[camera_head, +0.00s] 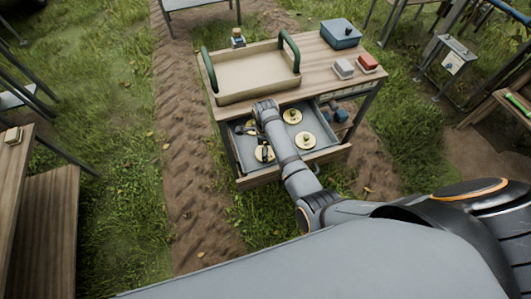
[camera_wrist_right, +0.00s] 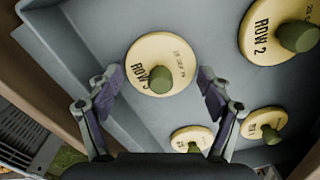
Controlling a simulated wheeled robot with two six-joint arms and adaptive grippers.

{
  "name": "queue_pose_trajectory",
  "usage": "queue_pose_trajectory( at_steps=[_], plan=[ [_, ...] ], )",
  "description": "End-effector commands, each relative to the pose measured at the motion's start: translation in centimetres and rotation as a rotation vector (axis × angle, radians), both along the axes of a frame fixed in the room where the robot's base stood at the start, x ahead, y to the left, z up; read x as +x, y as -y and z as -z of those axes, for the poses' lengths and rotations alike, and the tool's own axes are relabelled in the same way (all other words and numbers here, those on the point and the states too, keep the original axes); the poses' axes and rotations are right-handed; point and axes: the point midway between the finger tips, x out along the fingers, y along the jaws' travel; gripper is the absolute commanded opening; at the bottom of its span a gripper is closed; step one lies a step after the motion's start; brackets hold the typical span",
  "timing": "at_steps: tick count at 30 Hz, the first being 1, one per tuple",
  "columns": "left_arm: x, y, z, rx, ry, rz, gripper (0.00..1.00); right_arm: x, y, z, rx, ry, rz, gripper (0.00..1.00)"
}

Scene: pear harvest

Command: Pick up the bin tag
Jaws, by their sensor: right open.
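Several round cream bin tags with olive knobs lie in the open grey drawer (camera_head: 325,155) of the wooden table. In the right wrist view, one bin tag (camera_wrist_right: 150,48) lies between the fingers of my right gripper (camera_wrist_right: 155,84). Another bin tag (camera_wrist_right: 262,40) reads "ROW 2". Two more tags (camera_wrist_right: 192,132) lie nearer the wrist. My left gripper is out of view.
A wooden tray (camera_head: 255,75) with green handles stands on the table above the drawer. The drawer walls (camera_wrist_right: 75,60) stand close around the tags.

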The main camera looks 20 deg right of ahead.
Motion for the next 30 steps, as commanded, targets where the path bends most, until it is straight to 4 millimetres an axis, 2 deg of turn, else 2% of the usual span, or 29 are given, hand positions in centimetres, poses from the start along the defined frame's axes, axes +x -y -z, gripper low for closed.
queue_pose_trajectory(
  at_steps=[1,2,15,16,30],
  plan=[
    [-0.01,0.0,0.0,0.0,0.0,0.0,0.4,0.0,0.0,0.01,0.0,0.0,0.0,0.66],
    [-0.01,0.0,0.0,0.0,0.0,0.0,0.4,0.0,0.0,0.01,0.0,0.0,0.0,0.62],
    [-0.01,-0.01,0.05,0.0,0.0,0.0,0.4,-0.17,0.06,0.25,-0.001,-0.005,0.0,0.02],
    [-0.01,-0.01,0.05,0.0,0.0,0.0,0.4,-0.2,0.07,0.28,-0.001,-0.005,0.0,0.0],
    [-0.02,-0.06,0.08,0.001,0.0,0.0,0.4,-0.42,-0.04,0.52,0.001,-0.011,-0.001,0.0]
  ],
)
